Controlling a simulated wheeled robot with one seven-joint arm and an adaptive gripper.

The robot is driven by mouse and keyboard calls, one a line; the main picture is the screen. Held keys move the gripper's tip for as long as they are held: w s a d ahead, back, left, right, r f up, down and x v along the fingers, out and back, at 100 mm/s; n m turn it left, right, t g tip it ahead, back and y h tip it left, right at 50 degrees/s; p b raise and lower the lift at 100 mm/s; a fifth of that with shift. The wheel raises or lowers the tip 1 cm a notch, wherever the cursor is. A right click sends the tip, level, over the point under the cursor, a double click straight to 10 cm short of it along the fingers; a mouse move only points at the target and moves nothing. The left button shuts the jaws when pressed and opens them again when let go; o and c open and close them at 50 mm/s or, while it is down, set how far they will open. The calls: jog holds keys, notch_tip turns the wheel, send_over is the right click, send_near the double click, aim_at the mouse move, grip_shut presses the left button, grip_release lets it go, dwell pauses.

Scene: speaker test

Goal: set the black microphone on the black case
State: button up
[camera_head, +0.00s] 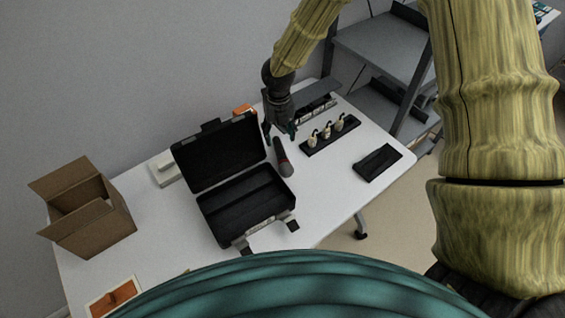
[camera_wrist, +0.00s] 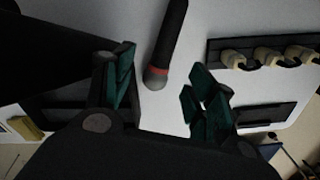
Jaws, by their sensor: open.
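The black microphone (camera_head: 280,149) has a red band and a grey head, and appears to lie on the white table just right of the open black case (camera_head: 206,206). The case's lid (camera_head: 218,153) stands raised at the back, and its inside looks empty. My gripper (camera_head: 280,136) is open, above the table at the microphone's far end. In the wrist view, the microphone (camera_wrist: 171,35) extends from the top edge, with its head between and just ahead of the open fingers of my gripper (camera_wrist: 160,85). Nothing is held.
A black tray with several cream pieces (camera_head: 316,148) stands right of the microphone. A flat black rectangular object (camera_head: 378,162) lies farther right. An open cardboard box (camera_head: 100,228) is at the left. White table (camera_head: 160,220) shows bare between box and case.

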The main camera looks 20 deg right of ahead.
jog(key=p, duration=0.1)
send_over(282, 155)
jog(key=f, duration=0.5)
jog(key=shift+w+a, duration=0.25)
jog(key=shift+w, duration=0.15)
jog(key=shift+s+d+f+p, duration=0.15)
jog(key=shift+f+p, duration=0.25)
jog(key=shift+f, duration=0.35)
jog(key=shift+s+d+f+p, duration=0.15)
jog(key=shift+f+p, duration=0.25)
jog(key=shift+f, duration=0.35)
jog(key=shift+s+f+p, duration=0.15)
jog(key=shift+f+p, duration=0.25)
jog(key=shift+f, duration=0.95)
jog(key=c, duration=1.2)
grip_shut()
jog(key=shift+r, duration=0.1)
